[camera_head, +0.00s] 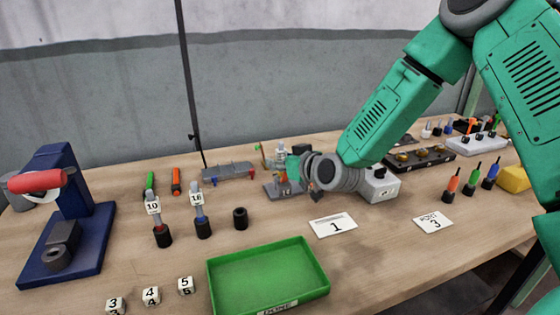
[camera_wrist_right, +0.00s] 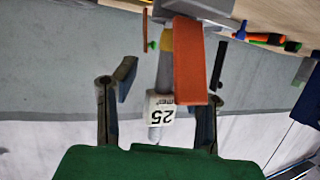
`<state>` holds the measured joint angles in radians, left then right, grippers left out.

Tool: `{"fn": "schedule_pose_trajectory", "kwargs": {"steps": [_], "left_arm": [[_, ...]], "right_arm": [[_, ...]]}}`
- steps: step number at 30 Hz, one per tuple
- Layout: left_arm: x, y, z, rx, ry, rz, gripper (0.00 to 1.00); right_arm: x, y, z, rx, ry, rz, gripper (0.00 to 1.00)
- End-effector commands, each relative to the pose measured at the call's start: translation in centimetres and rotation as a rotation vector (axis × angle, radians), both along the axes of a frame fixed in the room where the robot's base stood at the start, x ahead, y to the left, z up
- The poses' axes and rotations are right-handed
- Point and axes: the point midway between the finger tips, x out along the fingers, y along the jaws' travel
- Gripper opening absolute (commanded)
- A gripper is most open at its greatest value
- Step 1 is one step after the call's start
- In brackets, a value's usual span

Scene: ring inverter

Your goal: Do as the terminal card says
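My right gripper (camera_head: 296,172) is over the middle of the bench at a small grey fixture (camera_head: 272,191). In the right wrist view its fingers (camera_wrist_right: 165,82) are open, on either side of a grey piece with a white label reading 25 (camera_wrist_right: 160,108). A flat orange bar (camera_wrist_right: 190,60) is beside that piece; I see no finger touching either. A white card reading 1 (camera_head: 333,226) and a card reading 3 (camera_head: 433,223), its small word unclear, lie on the bench. A green tray (camera_head: 268,252) is at the front. My left gripper is out of view.
Pieces labelled 10 (camera_head: 153,207) and 16 (camera_head: 197,198) stand in black holders, next to an empty black holder (camera_head: 240,218). A blue press with a red handle (camera_head: 62,215) is left. Numbered cubes (camera_head: 151,296) lie at front. Screwdrivers (camera_head: 470,180) stand right, near a yellow block (camera_head: 514,178).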

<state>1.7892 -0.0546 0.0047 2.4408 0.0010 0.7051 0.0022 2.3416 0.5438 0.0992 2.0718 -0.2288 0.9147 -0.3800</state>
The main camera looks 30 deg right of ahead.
Motion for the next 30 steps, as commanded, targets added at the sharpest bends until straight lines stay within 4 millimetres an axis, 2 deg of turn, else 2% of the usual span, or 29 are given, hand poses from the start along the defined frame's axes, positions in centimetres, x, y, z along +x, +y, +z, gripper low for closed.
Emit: {"fn": "schedule_pose_trajectory", "kwargs": {"steps": [4, 7, 15, 21, 25, 30], "left_arm": [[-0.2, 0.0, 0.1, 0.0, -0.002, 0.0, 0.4], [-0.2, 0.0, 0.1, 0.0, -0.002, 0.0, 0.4], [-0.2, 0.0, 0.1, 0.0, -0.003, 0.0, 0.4], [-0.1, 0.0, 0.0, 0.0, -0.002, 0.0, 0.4], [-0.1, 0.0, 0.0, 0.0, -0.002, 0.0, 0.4], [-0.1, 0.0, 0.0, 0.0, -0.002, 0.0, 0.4]], "right_arm": [[-0.4, 0.0, 0.1, 0.0, 0.0, 0.0, 0.39], [-1.6, -0.1, 0.5, 0.0, 0.001, 0.0, 0.39], [-7.0, -0.3, 2.3, 0.002, 0.0, 0.0, 0.39], [-10.0, -0.4, 3.2, 0.001, 0.0, 0.001, 0.39], [-11.0, -0.4, 3.5, 0.001, 0.0, 0.001, 0.39], [-11.3, -0.5, 3.5, 0.001, 0.001, 0.0, 0.39]]}}
